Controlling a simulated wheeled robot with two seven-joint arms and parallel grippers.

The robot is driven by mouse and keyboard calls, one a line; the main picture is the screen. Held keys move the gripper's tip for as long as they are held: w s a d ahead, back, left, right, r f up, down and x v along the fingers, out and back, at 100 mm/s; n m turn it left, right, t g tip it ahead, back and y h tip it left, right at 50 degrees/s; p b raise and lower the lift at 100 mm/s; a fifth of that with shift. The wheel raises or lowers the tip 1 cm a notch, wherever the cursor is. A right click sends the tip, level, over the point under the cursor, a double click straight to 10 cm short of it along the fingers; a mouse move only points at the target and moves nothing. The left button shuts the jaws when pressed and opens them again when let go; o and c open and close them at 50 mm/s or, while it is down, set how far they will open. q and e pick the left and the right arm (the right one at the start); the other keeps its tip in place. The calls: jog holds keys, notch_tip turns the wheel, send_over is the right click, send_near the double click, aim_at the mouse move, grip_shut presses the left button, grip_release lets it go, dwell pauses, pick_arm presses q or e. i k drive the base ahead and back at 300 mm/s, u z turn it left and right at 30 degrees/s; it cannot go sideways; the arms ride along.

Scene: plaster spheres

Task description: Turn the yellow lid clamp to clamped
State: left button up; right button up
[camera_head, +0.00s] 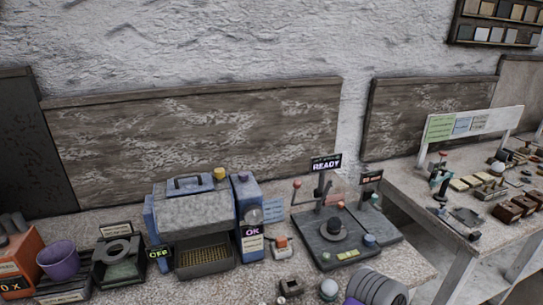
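A blue and grey machine (196,222) with a handled lid stands on the bench, left of the middle. A yellow knob (219,173) sits at the top right of the lid; it appears to be the yellow lid clamp. Its exact turn position is too small to tell. The lid looks down, with a dark handle (190,183) on top. A wire-like tray (203,256) shows below the lid at the front.
A dark device with a "READY" sign (326,163) stands farther right. A purple cup (60,262) and black holder (117,256) stand left. A small white sphere (328,288) lies at the front.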

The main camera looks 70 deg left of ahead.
aim_at(219, 174)
jog(key=i, duration=1.3)
jog(key=u, duration=4)
